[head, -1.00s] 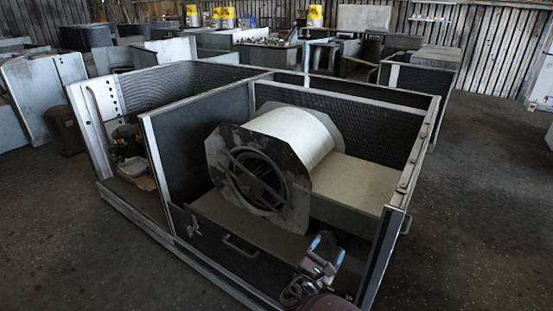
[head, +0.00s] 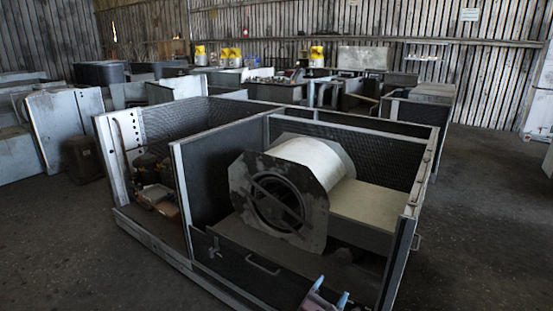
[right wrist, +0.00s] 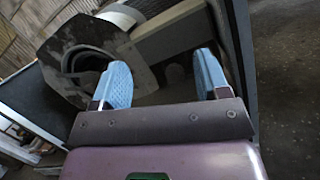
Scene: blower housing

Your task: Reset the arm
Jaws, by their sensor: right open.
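My right gripper (head: 331,298) is at the bottom edge of the head view, in front of the blower housing's front panel. In the right wrist view its two blue fingers (right wrist: 160,82) stand wide apart with nothing between them. My left gripper is in neither view.
The housing's front panel has a handle (head: 262,265). A beige block (head: 375,205) lies right of the drum. Loose parts (head: 155,190) fill the left compartment. Metal panels and cabinets stand behind and left. The floor (head: 480,230) at right is clear.

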